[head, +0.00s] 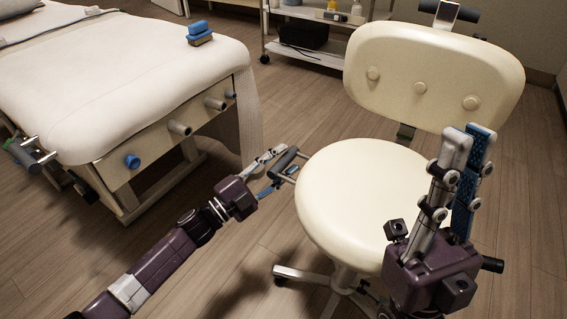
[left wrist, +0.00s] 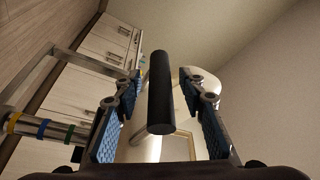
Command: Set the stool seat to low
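The stool has a round cream seat (head: 365,200) and a cream backrest (head: 432,75). A lever with a dark cylindrical grip (head: 286,159) sticks out at the left of the seat. My left gripper (head: 272,171) is open at this grip. In the left wrist view the black grip (left wrist: 161,95) lies between the two spread fingers of my left gripper (left wrist: 166,115), with gaps on both sides. My right gripper (head: 470,137) points up in front of the seat's right side and backrest.
A shelf cart (head: 315,50) stands at the back. The stool's metal base (head: 305,274) spreads over wooden floor.

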